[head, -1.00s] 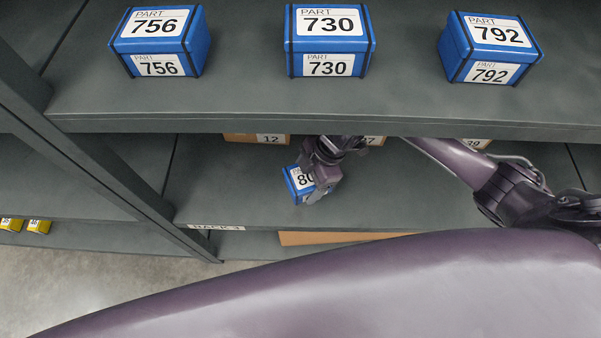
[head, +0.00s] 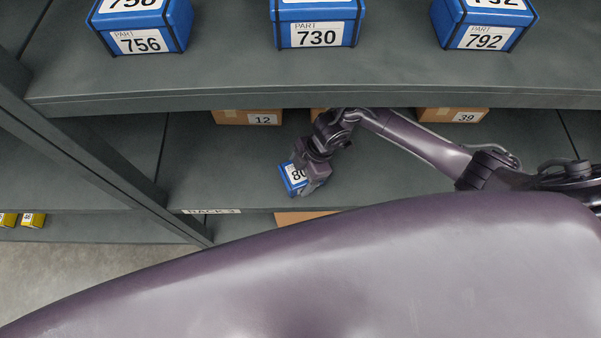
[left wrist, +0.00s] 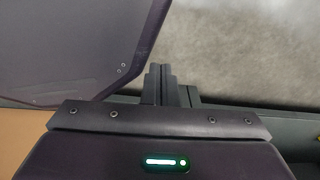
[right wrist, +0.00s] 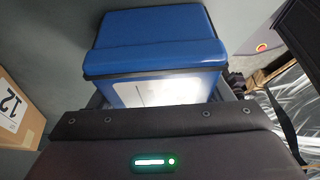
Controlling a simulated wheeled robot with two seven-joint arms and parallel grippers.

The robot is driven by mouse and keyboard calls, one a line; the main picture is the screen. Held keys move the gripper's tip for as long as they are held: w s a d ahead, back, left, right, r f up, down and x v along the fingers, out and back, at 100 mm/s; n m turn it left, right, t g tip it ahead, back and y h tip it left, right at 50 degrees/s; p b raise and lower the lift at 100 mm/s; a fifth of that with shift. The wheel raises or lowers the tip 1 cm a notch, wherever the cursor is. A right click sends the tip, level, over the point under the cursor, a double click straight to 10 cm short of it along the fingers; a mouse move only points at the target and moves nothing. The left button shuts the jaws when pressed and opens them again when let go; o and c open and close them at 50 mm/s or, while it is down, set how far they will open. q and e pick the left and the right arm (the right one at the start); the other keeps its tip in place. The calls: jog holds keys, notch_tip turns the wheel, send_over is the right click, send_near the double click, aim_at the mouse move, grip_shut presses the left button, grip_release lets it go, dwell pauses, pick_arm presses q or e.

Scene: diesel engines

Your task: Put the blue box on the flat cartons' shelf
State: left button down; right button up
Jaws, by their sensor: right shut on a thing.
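A blue box with a white label starting "80" (head: 292,178) is in my right gripper (head: 314,178), over the middle shelf (head: 400,175). Whether it touches the shelf cannot be told. In the right wrist view the blue box (right wrist: 155,45) sits between the fingers of the gripper (right wrist: 165,95). Brown cartons stand at the back of the middle shelf: one marked 12 (head: 232,116), one marked 39 (head: 440,114), and one mostly hidden by my arm. Another brown carton (head: 300,217) shows partly on the level below. My left gripper (left wrist: 165,85) is shut and empty.
The upper shelf (head: 300,95) overhangs the middle one and holds blue boxes 756 (head: 140,41), 730 (head: 317,36) and 792 (head: 485,38). A rack upright (head: 80,150) stands at left. Small yellow boxes (head: 32,220) sit low at far left. The middle shelf's front is clear.

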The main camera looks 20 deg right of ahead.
jog(key=shift+f, duration=0.1)
jog(key=o, duration=1.3)
pick_arm(q)
jog(key=shift+s+a+f, duration=0.1)
jog(key=shift+s+f, duration=0.05)
jog(key=shift+s, duration=0.6)
pick_arm(e)
jog(key=shift+d+r, duration=0.1)
jog(key=shift+r, duration=0.4)
jog(key=v, duration=0.6)
jog(key=shift+d+r+p, duration=0.15)
jog(key=shift+r+p, duration=0.15)
jog(key=shift+r, duration=0.05)
pick_arm(q)
jog(key=shift+w+r, duration=0.15)
jog(key=shift+r, duration=0.25)
